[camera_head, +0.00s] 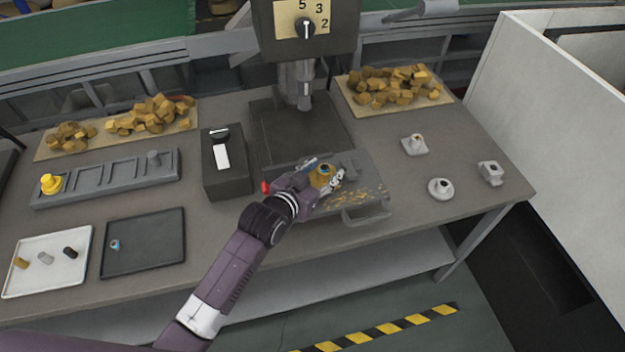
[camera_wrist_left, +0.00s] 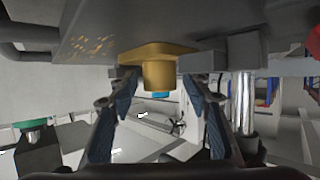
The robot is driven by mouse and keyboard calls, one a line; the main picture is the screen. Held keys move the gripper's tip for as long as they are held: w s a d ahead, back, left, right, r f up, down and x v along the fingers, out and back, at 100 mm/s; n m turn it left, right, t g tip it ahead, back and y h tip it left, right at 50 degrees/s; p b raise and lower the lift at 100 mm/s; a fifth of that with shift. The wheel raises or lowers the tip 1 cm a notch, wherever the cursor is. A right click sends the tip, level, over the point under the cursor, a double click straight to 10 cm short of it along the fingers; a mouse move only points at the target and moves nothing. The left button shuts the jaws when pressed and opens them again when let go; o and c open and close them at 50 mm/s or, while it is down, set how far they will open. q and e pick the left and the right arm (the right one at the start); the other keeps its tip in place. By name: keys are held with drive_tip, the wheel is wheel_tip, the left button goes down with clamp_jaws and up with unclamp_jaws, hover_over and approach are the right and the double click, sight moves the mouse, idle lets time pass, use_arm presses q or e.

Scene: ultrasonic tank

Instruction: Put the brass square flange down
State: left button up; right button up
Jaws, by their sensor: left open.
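The brass square flange (camera_head: 320,174) sits at the metal work plate (camera_head: 372,170) in front of the machine, boss up, with a blue-ringed centre. In the left wrist view, which looks inverted, its square base and round boss (camera_wrist_left: 158,75) lie against the plate's underside-up surface (camera_wrist_left: 95,40). My left gripper (camera_head: 328,180) is at the flange. Its two fingers (camera_wrist_left: 158,98) stand open on either side of the boss, with a visible gap at each side. The fingers partly hide the flange in the head view. My right gripper is not in view.
Brass shavings lie on the plate, which has a front handle (camera_head: 367,212). The drill-like machine (camera_head: 304,85) stands behind, a dark switch box (camera_head: 227,165) to the left. Grey flanged parts (camera_head: 440,188) stand at right. A black tray (camera_head: 150,240) and white tray (camera_head: 40,280) are at left.

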use_arm(q)
drive_tip(key=b+v, duration=0.1)
drive_tip(key=v, duration=1)
drive_tip(key=shift+s+a+r, duration=0.15)
drive_tip(key=shift+s, duration=0.05)
